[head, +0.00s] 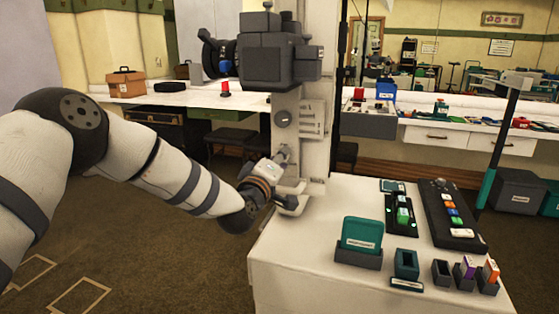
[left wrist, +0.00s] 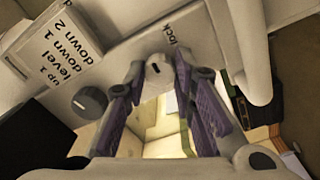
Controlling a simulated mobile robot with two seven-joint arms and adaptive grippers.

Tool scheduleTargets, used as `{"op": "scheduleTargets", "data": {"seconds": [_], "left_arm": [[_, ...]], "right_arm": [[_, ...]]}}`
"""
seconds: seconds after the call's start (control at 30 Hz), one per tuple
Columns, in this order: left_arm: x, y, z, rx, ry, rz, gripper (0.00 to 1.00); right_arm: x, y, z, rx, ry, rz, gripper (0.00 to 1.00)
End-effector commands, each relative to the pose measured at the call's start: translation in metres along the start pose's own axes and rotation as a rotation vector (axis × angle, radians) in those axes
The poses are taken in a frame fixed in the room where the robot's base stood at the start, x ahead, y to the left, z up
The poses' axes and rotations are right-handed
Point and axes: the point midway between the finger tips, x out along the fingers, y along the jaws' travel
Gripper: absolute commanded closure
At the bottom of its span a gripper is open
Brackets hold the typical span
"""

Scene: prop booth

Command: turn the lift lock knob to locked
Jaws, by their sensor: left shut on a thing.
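The lock knob (left wrist: 155,70) is a pale round knob with a short dark mark, beside the printed word "lock" (left wrist: 173,35) on a pale panel. My left gripper (head: 284,157) reaches the front of the pale upright column (head: 315,150). In the left wrist view its purple-padded fingers are closed on the two sides of the lock knob. In the head view the gripper hides this knob. A dark round knob (head: 283,118) sits higher on the column, next to a label plate (head: 311,118) that lists levels. My right gripper is out of view.
A large dark camera-like unit (head: 277,55) tops the column. A white table (head: 320,205) at right holds a teal card (head: 362,233) in a holder, a dark button panel (head: 450,215) and several small holders. Open floor lies below my left arm.

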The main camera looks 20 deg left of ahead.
Motion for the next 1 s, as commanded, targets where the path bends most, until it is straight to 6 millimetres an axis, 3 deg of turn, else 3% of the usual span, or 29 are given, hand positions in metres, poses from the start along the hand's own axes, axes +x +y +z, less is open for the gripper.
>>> {"op": "scheduleTargets", "data": {"seconds": [0.17,0.2,0.3,0.67,1.0], "left_arm": [[0.0,-0.001,-0.001,0.001,0.002,-0.001,1.0],[0.0,-0.001,-0.001,0.0,0.002,-0.001,0.74],[0.0,-0.001,-0.001,0.0,0.002,-0.001,0.55],[-0.008,-0.001,0.0,-0.001,0.0,-0.002,0.55],[-0.093,-0.001,-0.001,-0.002,0.0,-0.003,0.55]], "right_arm": [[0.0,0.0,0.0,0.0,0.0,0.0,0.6],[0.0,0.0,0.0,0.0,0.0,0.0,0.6],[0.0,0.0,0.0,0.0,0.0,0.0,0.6],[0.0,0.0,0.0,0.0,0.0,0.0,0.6],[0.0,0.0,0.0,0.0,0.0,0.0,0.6]]}}
